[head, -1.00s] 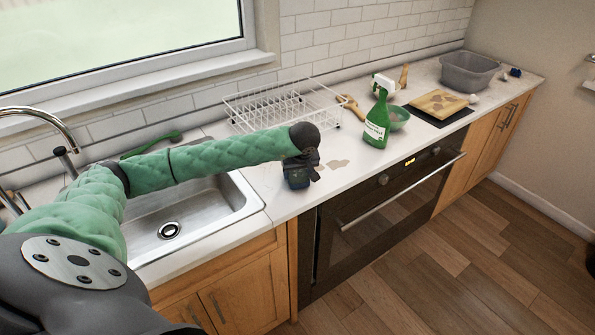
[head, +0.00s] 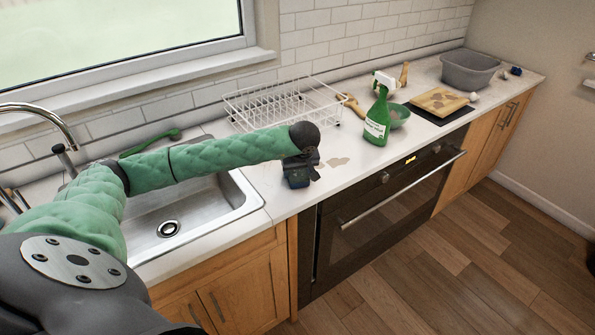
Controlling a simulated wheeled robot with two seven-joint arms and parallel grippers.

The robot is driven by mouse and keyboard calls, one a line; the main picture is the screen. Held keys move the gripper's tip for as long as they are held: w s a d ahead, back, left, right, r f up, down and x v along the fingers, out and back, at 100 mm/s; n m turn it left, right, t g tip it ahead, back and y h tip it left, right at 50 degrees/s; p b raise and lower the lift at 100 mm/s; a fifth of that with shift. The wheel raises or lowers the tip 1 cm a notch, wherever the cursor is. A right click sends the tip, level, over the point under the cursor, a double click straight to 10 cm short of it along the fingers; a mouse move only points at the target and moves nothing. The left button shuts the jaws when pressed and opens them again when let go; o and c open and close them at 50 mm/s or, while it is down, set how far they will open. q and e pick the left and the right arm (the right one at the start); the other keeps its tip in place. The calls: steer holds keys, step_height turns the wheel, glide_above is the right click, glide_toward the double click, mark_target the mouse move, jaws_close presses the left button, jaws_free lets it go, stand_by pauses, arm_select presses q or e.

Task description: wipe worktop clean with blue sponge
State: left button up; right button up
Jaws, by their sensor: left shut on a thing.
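My left gripper (head: 301,167) is over the worktop between the sink and the spray bottle, pointing down. It is shut on the blue sponge (head: 298,182), which shows as a dark blue block at its tips, low at the worktop surface. The gripper hides part of the sponge, and I cannot tell whether it is touching the surface. The white worktop (head: 262,180) has a brownish stain (head: 338,162) just right of the gripper. My right gripper is not in view.
A green spray bottle (head: 377,122) and a green bowl (head: 398,115) stand right of the stain. A white wire dish rack (head: 285,103) is behind the gripper. The sink (head: 190,212) is to the left. A board (head: 438,102) and a grey tub (head: 468,70) are farther right.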

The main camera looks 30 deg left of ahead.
mark_target(290, 176)
arm_select(q)
steer(key=shift+f, duration=0.25)
steer(key=shift+s, duration=0.1)
steer(key=shift+s+f+b, duration=0.1)
steer(key=shift+b, duration=0.25)
steer(key=shift+s+a+b, duration=0.25)
steer(key=shift+s+b, duration=0.1)
steer(key=shift+s, duration=0.3)
steer(key=shift+s+a+b, duration=0.25)
steer(key=shift+s+b, duration=0.05)
steer(key=shift+s, duration=0.3)
steer(key=shift+w+d+b, duration=0.3)
steer(key=shift+w, duration=0.45)
steer(key=shift+w+d+b, duration=0.25)
steer(key=shift+w+b, duration=0.05)
steer(key=shift+w, duration=0.4)
steer(key=shift+w+d+b, duration=0.2)
steer(key=shift+w+d, duration=0.1)
steer(key=shift+w, duration=0.4)
steer(key=shift+w+d+b, duration=0.2)
steer(key=shift+w+d, duration=0.05)
steer(key=shift+w, duration=0.4)
